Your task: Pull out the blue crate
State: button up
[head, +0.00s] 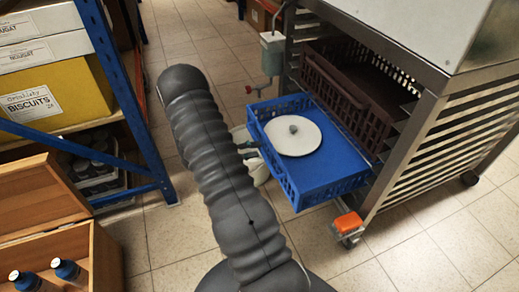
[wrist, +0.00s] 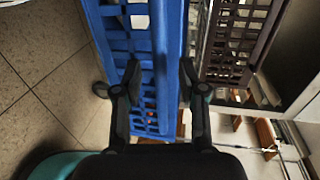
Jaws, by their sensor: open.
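The blue crate (head: 330,185) sticks partly out of the low level of a metal rack (head: 405,145). A round white lid-like disc (head: 292,136) with a grey knob lies in it. My gripper shows in the head view beside the crate's left end wall, mostly hidden behind my arm. In the wrist view my gripper (wrist: 160,80) is open, with one finger on each side of a blue wall of the crate (wrist: 166,40). I cannot tell whether either finger touches it.
A dark brown crate (head: 345,100) sits in the rack just above. An orange block (head: 348,223) is at the rack's near caster. A blue-framed shelf (head: 130,90) with boxes and a wooden box (head: 50,255) with bottles stand left. Tiled floor (head: 200,40) lies between.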

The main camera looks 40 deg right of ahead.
jog(key=v, duration=0.9)
dwell(0.3)
jog(key=s+a+f+m+g+y, duration=0.2)
jog(key=s+a+f+m+y, duration=0.3)
jog(key=m, duration=0.6)
jog(key=s+a+r+m+t+y, duration=0.1)
jog(key=s+a+r+m+y, duration=0.3)
jog(key=r+m, duration=0.35)
jog(key=s+a+r+m+t+y, duration=0.2)
jog(key=s+a+r+m+t, duration=0.2)
jog(key=r, duration=0.5)
jog(key=s+a+r+m+t+y, duration=0.1)
jog(key=s+a+r+m+t, duration=0.3)
jog(key=a+r, duration=0.3)
jog(key=s+a+r+m+t+y, duration=0.2)
jog(key=s+a+r+m+t, duration=0.2)
jog(key=r, duration=0.7)
jog(key=shift+a+r+m+t+y, duration=0.3)
jog(key=shift+a+m+t, duration=0.15)
jog(key=shift+a, duration=0.3)
